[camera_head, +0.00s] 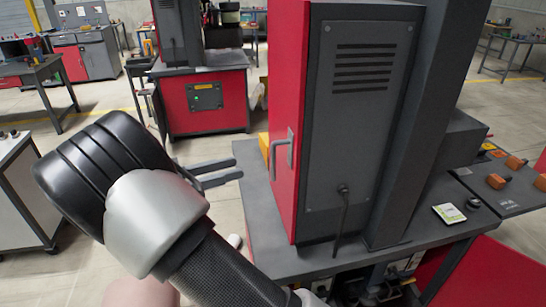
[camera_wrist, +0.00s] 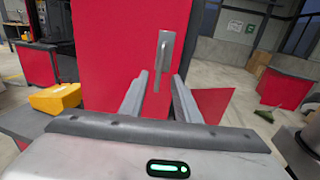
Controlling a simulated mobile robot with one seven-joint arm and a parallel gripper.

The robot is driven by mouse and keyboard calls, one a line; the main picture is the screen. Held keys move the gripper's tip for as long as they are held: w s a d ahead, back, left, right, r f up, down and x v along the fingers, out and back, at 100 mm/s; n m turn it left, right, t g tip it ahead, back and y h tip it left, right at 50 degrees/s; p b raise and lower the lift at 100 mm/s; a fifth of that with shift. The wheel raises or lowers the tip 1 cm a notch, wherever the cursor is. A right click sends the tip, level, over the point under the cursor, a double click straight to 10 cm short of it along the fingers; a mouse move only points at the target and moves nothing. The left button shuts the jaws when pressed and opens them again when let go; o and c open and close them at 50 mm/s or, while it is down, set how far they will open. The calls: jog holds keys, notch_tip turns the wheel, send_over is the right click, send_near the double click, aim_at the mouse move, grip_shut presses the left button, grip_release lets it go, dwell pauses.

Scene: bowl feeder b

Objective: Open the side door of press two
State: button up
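The press (camera_head: 360,110) is a tall grey cabinet on a workbench, with a red side door (camera_head: 287,100) that looks shut. A grey vertical handle (camera_head: 281,155) is on the door's lower part. In the wrist view the red door (camera_wrist: 125,50) fills the middle, and the handle (camera_wrist: 161,58) stands ahead, between and just above the finger lines. My gripper (camera_head: 238,170) is left of the handle in the head view, fingers pointing toward it. In the wrist view my gripper (camera_wrist: 160,85) has its two fingers apart with nothing between them. The fingers look short of the handle.
The grey bench top (camera_head: 265,225) lies under the press. A yellow box (camera_wrist: 56,98) sits on it left of the door. A small card (camera_head: 449,213) and orange parts (camera_head: 497,181) are at right. Another red machine (camera_head: 205,100) stands behind, with open floor between.

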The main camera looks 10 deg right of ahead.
aim_at(273, 158)
jog(key=d, duration=0.4)
jog(key=w+d, duration=0.1)
jog(key=d, duration=0.3)
jog(key=w+d, duration=0.1)
jog(key=d, duration=0.2)
jog(key=shift+w+d+p, duration=0.15)
jog(key=shift+d+p, duration=0.15)
jog(key=shift+d, duration=0.1)
grip_shut()
